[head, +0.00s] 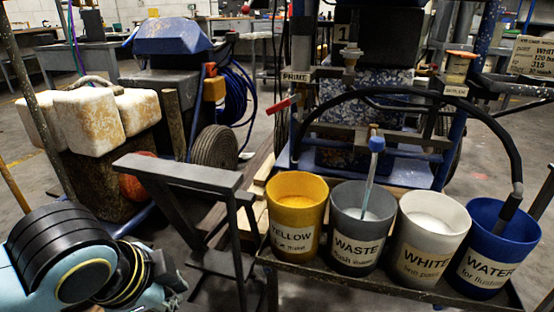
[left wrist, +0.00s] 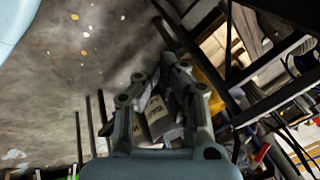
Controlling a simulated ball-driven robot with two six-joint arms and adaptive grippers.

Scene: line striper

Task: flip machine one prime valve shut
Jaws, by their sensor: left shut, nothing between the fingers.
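The prime valve's red handle (head: 281,105) shows in the head view below the PRIME label (head: 295,77), on the left side of machine one (head: 365,95). The handle points left and slightly down from its pivot. My left gripper (head: 176,276) is low at the lower left of the head view, well apart from the valve and nearer to me. In the left wrist view my left gripper (left wrist: 160,68) is shut and empty, with its fingertips close together. My right gripper is in neither view.
A grey steel stand (head: 180,172) is between my left gripper and machine one. Yellow (head: 297,240), waste (head: 345,248), white (head: 412,264) and blue water (head: 482,274) buckets stand on a front rack. A black hose (head: 440,92) arches into the water bucket.

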